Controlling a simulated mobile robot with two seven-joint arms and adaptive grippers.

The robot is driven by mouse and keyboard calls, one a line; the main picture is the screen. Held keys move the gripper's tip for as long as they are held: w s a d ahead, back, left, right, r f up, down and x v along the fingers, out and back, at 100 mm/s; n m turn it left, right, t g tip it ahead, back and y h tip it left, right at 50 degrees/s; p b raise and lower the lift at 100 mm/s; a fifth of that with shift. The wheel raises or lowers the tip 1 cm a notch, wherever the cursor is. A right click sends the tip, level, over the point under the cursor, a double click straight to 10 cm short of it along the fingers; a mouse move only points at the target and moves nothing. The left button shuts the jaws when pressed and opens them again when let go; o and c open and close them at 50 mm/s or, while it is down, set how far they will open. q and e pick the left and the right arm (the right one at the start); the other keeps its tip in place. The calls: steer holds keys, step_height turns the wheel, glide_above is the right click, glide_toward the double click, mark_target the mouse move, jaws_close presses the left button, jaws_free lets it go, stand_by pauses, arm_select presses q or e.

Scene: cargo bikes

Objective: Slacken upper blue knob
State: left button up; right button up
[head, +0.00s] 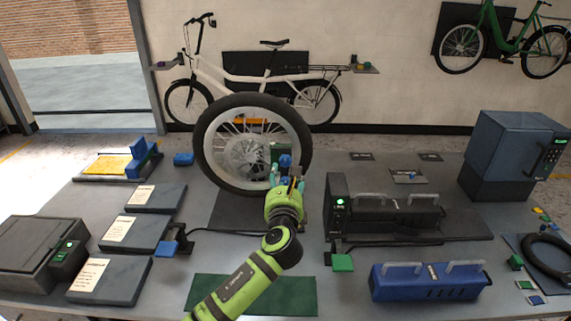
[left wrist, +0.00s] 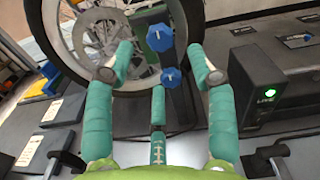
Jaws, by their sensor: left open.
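The upper blue knob (left wrist: 160,38) is faceted and sits on a green block (left wrist: 138,30) in front of the wheel. It also shows in the head view (head: 285,160), just above my gripper. The lower blue knob (left wrist: 171,77) is right below it in the left wrist view; in the head view my fingers largely hide it. My left gripper (head: 287,183) is open and empty, with teal fingers. In the left wrist view its fingertips (left wrist: 161,52) lie to either side of the knobs, with visible gaps. I cannot tell how far the upper knob is from them in depth. My right gripper is not in view.
A spoked wheel (head: 205,140) stands upright behind the knobs. A black machine with a green light (head: 340,205) stands close to the right of my gripper. Dark panels with paper sheets (head: 135,230) lie at left, and a blue case (head: 430,283) lies front right.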

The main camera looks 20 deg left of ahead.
mark_target(285, 163)
arm_select(q)
steer(key=shift+p+x, duration=0.4)
steer(key=shift+x, duration=3)
jaws_close()
